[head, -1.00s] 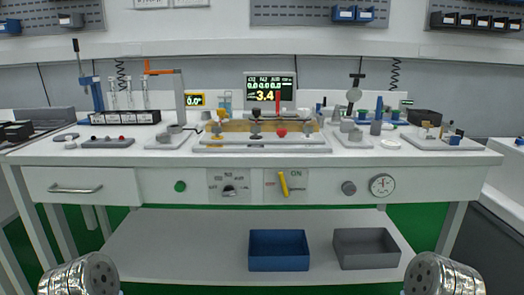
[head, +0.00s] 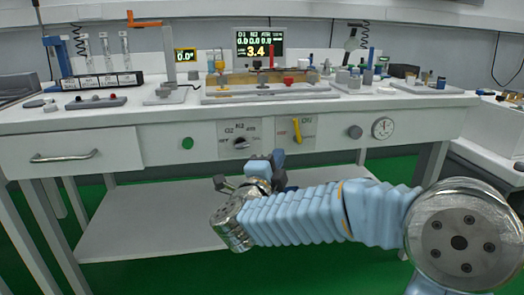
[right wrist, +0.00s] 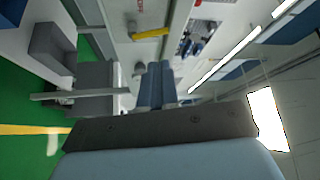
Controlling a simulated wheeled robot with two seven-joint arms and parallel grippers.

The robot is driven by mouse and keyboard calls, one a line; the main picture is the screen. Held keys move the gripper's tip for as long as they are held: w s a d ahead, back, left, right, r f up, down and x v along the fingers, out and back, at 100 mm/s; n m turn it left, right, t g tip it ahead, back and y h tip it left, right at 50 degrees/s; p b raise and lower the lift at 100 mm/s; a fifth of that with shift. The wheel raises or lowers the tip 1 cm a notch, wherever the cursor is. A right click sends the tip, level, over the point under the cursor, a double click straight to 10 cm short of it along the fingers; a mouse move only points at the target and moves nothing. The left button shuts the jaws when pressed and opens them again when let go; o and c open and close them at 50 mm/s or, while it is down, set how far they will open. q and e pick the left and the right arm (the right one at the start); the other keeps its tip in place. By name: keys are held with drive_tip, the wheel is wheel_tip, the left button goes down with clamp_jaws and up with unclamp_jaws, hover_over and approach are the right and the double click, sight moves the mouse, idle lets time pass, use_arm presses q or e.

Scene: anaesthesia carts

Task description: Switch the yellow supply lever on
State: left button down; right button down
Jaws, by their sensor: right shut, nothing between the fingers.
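The yellow supply lever (head: 297,130) sits on a pale labelled plate (head: 309,128) in the bench's front panel. It stands nearly upright, its top leaning slightly left. In the right wrist view the lever (right wrist: 152,33) lies beyond the fingertips, apart from them. My right gripper (head: 279,157) is in front of the panel, below the lever and a little to its left in the head view. Its blue fingers (right wrist: 155,77) are shut and empty in the right wrist view. My left gripper is out of view.
A selector knob (head: 241,143) and a green button (head: 187,143) are left of the lever. A grey knob (head: 355,132) and a gauge (head: 383,128) are right of it. A drawer (head: 75,152) is at the left. My right arm covers part of the lower shelf (head: 135,220).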

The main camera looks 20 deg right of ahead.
sight(298, 129)
drive_tip(key=p+x, duration=0.1)
drive_tip(key=x, duration=1.2)
drive_tip(key=shift+w+d+f, duration=0.1)
drive_tip(key=shift+w+d, duration=0.05)
drive_tip(key=shift+s+d+m+g+y+b, duration=0.25)
drive_tip(key=shift+d+m+b, duration=0.25)
drive_tip(key=shift+d+b, duration=0.25)
drive_tip(key=shift+r, duration=0.4)
